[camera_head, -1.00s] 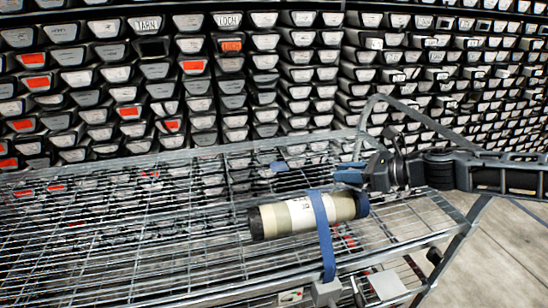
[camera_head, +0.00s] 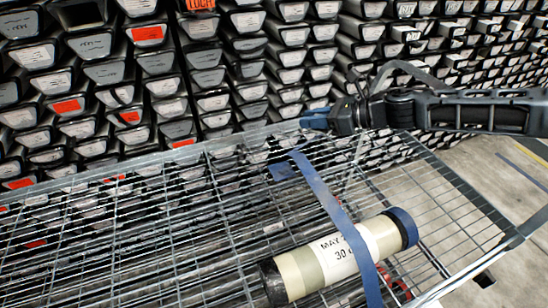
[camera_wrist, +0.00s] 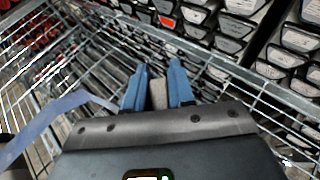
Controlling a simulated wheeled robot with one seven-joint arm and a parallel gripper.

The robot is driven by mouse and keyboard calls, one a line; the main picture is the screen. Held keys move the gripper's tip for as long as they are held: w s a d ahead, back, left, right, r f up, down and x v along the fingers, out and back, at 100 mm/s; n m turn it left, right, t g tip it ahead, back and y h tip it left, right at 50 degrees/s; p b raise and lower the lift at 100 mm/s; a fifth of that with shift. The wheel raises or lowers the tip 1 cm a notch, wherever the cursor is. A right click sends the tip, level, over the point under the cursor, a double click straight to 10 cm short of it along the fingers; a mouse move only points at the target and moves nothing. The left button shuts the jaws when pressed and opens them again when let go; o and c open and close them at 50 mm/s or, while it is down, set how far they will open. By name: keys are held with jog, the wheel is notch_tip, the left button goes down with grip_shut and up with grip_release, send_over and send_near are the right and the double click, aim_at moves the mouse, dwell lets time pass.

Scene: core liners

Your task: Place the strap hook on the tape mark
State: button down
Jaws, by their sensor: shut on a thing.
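My gripper (camera_head: 313,119) is over the far side of the wire cart, above and slightly right of a blue patch (camera_head: 283,172) that looks like the tape mark. In the wrist view, its blue fingers (camera_wrist: 158,90) are shut on a grey piece (camera_wrist: 158,96), which appears to be the strap hook. The blue strap (camera_head: 325,190) runs from near the patch across a cream tube (camera_head: 310,265) with dark end caps. In the wrist view the strap (camera_wrist: 55,115) passes from the left toward the left finger. Its joint with the hook is hidden.
The wire mesh cart (camera_head: 150,215) has a raised metal rim along its far edge. Close behind stand stacked core trays (camera_head: 110,72) with white and orange labels. Concrete floor (camera_head: 495,180) is open at the right.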

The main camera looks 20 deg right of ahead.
jog(key=p, duration=0.2)
send_over(274, 168)
notch_tip(274, 168, down, 6)
notch_tip(274, 168, down, 4)
jog(key=shift+a+r+p, duration=0.1)
jog(key=shift+r+p, duration=0.1)
jog(key=shift+p, duration=0.1)
jog(key=shift+f, duration=0.3)
jog(key=shift+f, duration=0.25)
jog(key=c, duration=1)
grip_release()
jog(key=shift+o, duration=0.2)
